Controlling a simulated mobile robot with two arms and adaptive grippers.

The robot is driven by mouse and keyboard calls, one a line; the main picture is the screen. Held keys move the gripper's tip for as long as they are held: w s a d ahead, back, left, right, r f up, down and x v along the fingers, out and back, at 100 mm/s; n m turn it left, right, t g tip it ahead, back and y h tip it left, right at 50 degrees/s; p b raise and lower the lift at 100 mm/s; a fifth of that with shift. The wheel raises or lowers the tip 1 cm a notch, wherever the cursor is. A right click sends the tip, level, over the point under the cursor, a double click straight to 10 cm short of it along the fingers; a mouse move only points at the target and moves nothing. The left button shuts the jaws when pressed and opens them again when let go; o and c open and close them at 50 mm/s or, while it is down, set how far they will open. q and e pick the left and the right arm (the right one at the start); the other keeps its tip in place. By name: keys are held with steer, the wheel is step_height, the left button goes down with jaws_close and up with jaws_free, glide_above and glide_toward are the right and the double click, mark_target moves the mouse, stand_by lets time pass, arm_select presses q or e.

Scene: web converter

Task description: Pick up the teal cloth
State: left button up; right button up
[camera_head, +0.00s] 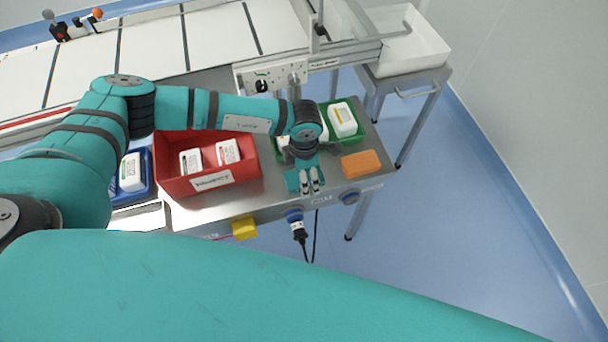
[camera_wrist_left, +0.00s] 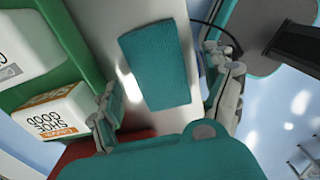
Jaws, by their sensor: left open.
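The teal cloth (camera_wrist_left: 157,65) is a flat rectangular piece on the grey table top. It lies between and just beyond the fingers of my left gripper (camera_wrist_left: 165,92) in the left wrist view. In the head view, part of the cloth (camera_head: 291,181) shows near the table's front edge, and my left gripper (camera_head: 309,179) hangs over it and covers some of it. The gripper is open, with nothing between its fingers. Its exact height above the cloth is hard to tell. My right gripper is not in view.
A green tray (camera_head: 358,134) with white packages stands just behind the gripper. A red bin (camera_head: 172,172), labelled and holding white boxes, is to the left. An orange block (camera_head: 361,164) lies to the right. A blue tray (camera_head: 149,186) is farther left. The conveyor (camera_head: 150,45) runs behind.

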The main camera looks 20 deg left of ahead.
arm_select(q)
steer(key=shift+f, duration=0.6)
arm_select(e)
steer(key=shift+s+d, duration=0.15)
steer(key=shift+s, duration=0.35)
arm_select(q)
steer(key=c, duration=1.2)
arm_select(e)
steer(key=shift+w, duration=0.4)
arm_select(q)
steer(key=shift+r, duration=0.2)
